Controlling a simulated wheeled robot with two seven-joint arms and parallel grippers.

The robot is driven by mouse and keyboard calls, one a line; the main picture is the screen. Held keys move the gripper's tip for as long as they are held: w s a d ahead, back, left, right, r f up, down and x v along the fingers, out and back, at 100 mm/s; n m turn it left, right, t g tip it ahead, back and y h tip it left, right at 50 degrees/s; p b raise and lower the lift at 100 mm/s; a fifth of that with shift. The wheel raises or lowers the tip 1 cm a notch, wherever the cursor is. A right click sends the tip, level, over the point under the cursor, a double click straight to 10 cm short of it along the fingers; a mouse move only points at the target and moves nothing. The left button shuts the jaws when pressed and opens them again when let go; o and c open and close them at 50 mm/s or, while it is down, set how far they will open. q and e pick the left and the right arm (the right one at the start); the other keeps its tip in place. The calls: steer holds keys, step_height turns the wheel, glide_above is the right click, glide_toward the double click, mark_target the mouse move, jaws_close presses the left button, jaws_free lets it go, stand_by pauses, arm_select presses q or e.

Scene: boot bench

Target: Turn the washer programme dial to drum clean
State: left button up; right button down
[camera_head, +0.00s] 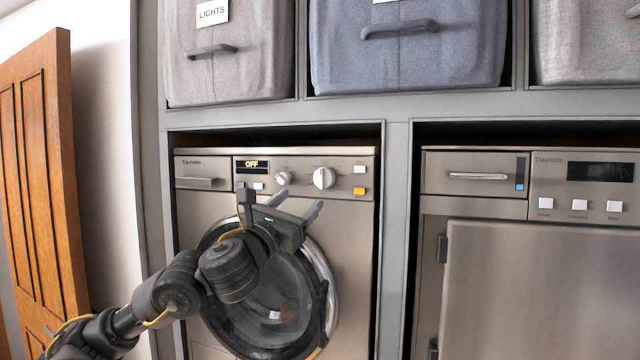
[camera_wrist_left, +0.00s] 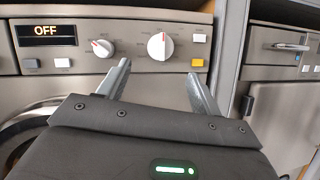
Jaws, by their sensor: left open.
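The washer (camera_head: 345,220) stands in the left bay, with a steel front and a round glass door. Its display (camera_head: 251,165) reads OFF, also in the left wrist view (camera_wrist_left: 46,31). A large white dial (camera_head: 324,178) with a red mark sits right of a smaller white dial (camera_head: 283,178). In the left wrist view the large dial (camera_wrist_left: 160,46) is ahead of the fingers and the small dial (camera_wrist_left: 103,48) is left of it. I cannot tell which is the programme dial. My left gripper (camera_head: 297,206) is open, empty, below the large dial and apart from it. My right gripper is not in view.
A yellow button (camera_head: 359,191) and a white button (camera_head: 359,169) sit right of the dials. A second appliance (camera_head: 545,275) fills the right bay, past a grey divider (camera_head: 395,230). Fabric bins (camera_head: 408,55) sit above. A wooden door (camera_head: 42,175) is at left.

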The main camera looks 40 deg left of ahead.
mark_target(319, 184)
arm_select(q)
steer(key=p+x, duration=0.3)
steer(key=x, duration=0.5)
steer(key=shift+w+r, duration=0.15)
steer(key=shift+w, duration=0.3)
